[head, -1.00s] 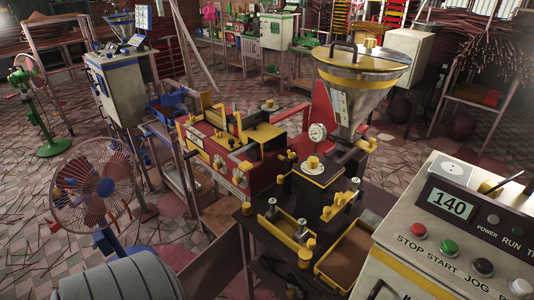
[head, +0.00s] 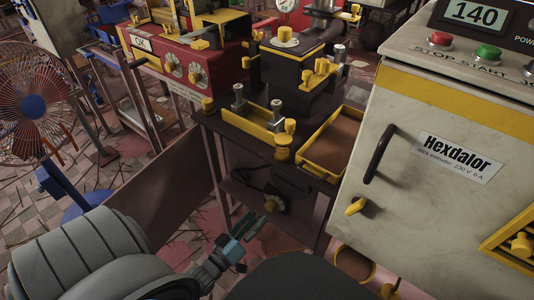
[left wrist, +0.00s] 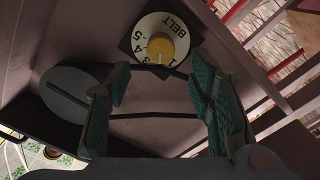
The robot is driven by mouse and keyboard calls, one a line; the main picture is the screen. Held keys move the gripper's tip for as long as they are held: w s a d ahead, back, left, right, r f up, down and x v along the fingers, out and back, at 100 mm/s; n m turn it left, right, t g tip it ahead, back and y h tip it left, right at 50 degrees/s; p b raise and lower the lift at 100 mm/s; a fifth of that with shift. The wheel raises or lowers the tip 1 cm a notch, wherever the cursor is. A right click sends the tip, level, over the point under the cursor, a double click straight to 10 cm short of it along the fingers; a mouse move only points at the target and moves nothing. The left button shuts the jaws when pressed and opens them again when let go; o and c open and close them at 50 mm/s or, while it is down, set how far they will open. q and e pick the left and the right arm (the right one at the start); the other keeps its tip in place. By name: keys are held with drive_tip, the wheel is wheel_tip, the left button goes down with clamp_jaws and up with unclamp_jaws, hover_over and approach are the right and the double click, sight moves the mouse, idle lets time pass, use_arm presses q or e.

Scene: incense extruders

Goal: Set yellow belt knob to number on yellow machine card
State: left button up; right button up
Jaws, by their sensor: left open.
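The yellow belt knob (left wrist: 162,47) sits on a round white dial marked BELT, with numbers along its lower rim, in the left wrist view. The knob's pointer mark faces down toward the numbers; its exact number is hard to read. In the head view the knob (head: 272,204) is low under the dark machine table (head: 225,130). My left gripper (head: 244,234) is open and empty, below and in front of the knob. In the left wrist view the fingers of my left gripper (left wrist: 160,98) are apart, with the dial beyond them. No readable machine card shows. My right gripper is out of view.
A grey disc with a slot (left wrist: 75,92) is left of the dial. A white cabinet (head: 430,150) labelled Hexdalor, its display reading 140, stands at right. A brown panel (head: 165,198) is at left. A yellow-rimmed tray (head: 333,150) lies on the table.

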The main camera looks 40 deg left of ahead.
sight(268, 208)
use_arm(q)
drive_tip(key=w+b, duration=0.1)
drive_tip(key=w, duration=0.4)
drive_tip(key=shift+w+f, duration=0.15)
drive_tip(key=shift+w, duration=0.5)
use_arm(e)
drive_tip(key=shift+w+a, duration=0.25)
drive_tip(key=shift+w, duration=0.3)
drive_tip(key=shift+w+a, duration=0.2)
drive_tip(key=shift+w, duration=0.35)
use_arm(q)
drive_tip(key=shift+c, duration=0.4)
clamp_jaws()
